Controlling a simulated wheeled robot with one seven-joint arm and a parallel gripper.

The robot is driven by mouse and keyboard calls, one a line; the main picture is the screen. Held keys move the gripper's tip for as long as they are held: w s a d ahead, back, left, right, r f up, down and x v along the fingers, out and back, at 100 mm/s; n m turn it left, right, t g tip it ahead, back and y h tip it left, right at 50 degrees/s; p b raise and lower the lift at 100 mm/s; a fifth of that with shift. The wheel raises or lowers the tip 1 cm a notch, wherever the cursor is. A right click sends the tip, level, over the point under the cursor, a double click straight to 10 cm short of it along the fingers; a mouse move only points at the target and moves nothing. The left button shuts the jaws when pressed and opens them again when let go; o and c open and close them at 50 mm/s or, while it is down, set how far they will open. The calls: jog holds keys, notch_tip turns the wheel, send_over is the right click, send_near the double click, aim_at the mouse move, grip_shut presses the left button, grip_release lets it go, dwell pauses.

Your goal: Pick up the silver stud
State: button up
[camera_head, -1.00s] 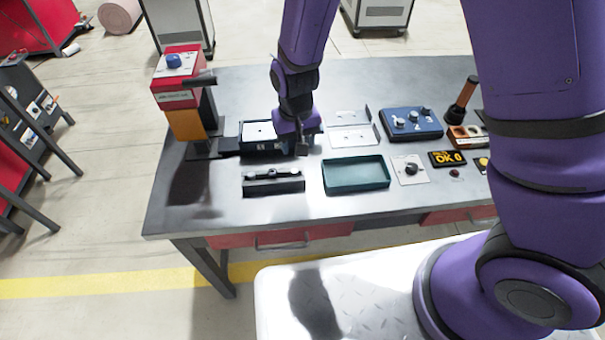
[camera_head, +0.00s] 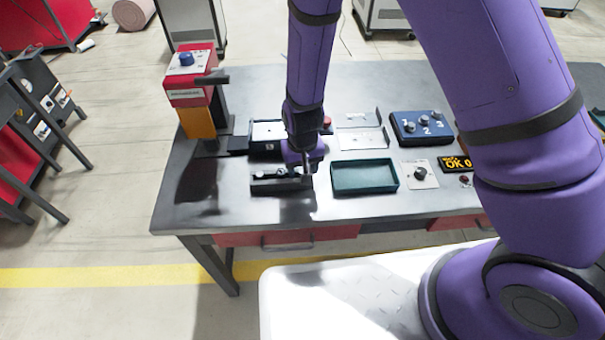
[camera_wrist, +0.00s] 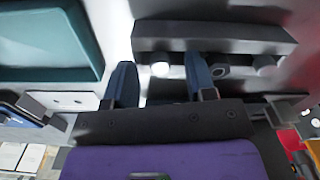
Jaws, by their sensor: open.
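A dark block (camera_head: 268,187) lies at the table's front left and carries small round parts in a row. In the wrist view the block (camera_wrist: 215,36) shows a pale silvery stud (camera_wrist: 160,69) at its left, a dark ring-like part (camera_wrist: 220,71) in the middle and another pale round stud (camera_wrist: 264,64) at its right. I cannot tell which pale one is the silver stud. My gripper (camera_head: 307,169) is over the block's right end. In the wrist view my gripper (camera_wrist: 160,65) is open, its blue fingers either side of the left stud, apparently not touching it.
A green tray (camera_head: 364,190) stands just right of the block. Behind are a black fixture (camera_head: 267,147), a red and orange press (camera_head: 196,100) and a blue numbered block (camera_head: 420,141). A knob plate (camera_head: 421,187) lies further right. The table's front strip is clear.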

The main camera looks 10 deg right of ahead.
jog(key=shift+f, duration=0.25)
dwell(0.6)
jog(key=shift+c, duration=0.5)
grip_shut()
